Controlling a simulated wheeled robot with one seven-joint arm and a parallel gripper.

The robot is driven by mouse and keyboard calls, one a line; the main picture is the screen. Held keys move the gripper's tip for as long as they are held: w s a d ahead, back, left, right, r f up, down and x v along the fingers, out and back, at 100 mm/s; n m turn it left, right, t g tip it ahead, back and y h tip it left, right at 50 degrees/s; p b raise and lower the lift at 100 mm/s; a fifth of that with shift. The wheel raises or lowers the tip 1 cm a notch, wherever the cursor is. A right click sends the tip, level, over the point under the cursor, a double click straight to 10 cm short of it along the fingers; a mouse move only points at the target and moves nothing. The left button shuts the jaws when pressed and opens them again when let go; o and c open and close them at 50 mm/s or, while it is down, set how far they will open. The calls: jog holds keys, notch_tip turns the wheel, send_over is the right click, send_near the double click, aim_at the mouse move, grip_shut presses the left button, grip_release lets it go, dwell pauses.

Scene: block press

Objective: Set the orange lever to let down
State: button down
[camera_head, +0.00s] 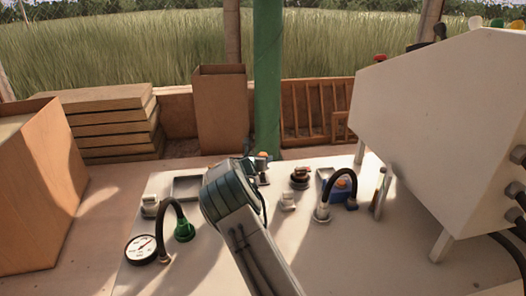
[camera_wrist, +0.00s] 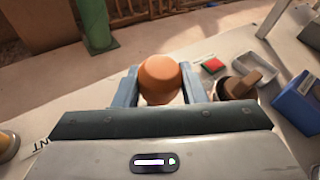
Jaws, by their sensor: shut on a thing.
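The orange lever's rounded knob (camera_wrist: 160,80) sits between the two blue fingers of my gripper (camera_wrist: 158,74) in the wrist view. The fingers are shut on it, one on each side. The lever's shaft and base are hidden below the knob and gripper. In the head view, a small bit of the orange knob (camera_head: 263,155) shows just beyond my arm at the back of the white bench. My arm hides most of the lever there, so its set position cannot be told.
A large grey cabinet (camera_head: 440,130) stands right. A green post (camera_head: 267,85) rises behind.

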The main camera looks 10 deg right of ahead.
jog(key=shift+w+r+p, duration=0.1)
jog(key=shift+w+p, duration=0.7)
jog(key=shift+p, duration=0.5)
jog(key=shift+w+f+p, duration=0.25)
jog(key=shift+w, duration=0.65)
jog(key=shift+w+f+p, duration=0.2)
jog(key=shift+w+f, duration=0.05)
jog(key=shift+w, duration=0.65)
jog(key=c, duration=0.9)
grip_release()
jog(key=shift+a, duration=0.15)
jog(key=b+v, duration=0.1)
jog(key=v, duration=1.2)
jog(key=shift+s+a+r, duration=0.2)
jog(key=shift+s, duration=0.05)
